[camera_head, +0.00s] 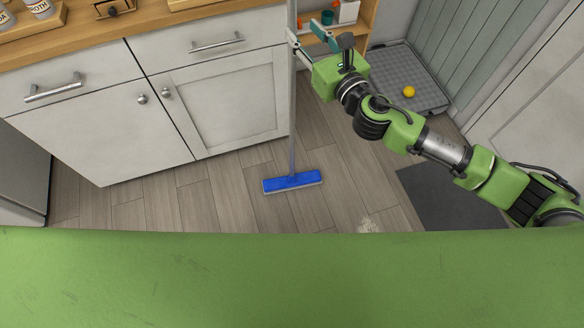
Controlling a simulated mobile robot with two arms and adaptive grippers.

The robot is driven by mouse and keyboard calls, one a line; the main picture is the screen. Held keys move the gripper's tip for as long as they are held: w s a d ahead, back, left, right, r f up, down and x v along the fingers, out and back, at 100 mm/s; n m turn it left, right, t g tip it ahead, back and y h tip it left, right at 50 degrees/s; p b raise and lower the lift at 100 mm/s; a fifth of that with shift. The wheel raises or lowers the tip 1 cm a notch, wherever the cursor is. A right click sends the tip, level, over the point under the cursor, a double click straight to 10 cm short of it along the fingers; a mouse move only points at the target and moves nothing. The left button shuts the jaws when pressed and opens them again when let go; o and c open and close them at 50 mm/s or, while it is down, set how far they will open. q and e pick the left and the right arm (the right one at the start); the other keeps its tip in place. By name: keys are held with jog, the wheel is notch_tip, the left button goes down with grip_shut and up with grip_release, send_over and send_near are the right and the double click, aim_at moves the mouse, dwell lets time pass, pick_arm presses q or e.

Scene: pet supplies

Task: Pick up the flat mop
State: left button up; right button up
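The flat mop has a blue rectangular head (291,181) lying flat on the wooden floor. Its thin grey pole (292,130) stands nearly upright in front of the cabinet's right edge and runs out of the top of the picture. My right gripper (304,33) is up near the upper part of the pole, its two fingers spread apart. The pole passes at the left fingertip; I cannot tell whether they touch. My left gripper is not in view.
White cabinets (226,100) with a wooden counter (150,22) stand left of the pole. A small shelf (362,22) with items is behind my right gripper. A grey tray (425,85) with a yellow ball (409,91) and a dark mat (440,195) lie at right.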

aim_at(294, 19)
jog(key=x, duration=0.2)
jog(key=shift+w+a, duration=0.15)
jog(key=shift+w, duration=0.05)
jog(key=shift+w+d+f+x, duration=0.1)
jog(key=shift+d+x, duration=0.05)
jog(key=shift+x, duration=0.8)
jog(key=shift+w+d+f+x, duration=0.1)
jog(key=shift+f+x, duration=0.05)
jog(key=shift+x, duration=0.8)
jog(key=shift+d+f+x, duration=0.1)
jog(key=shift+d+x, duration=0.05)
jog(key=shift+x, duration=0.8)
grip_shut()
jog(key=shift+r, duration=0.2)
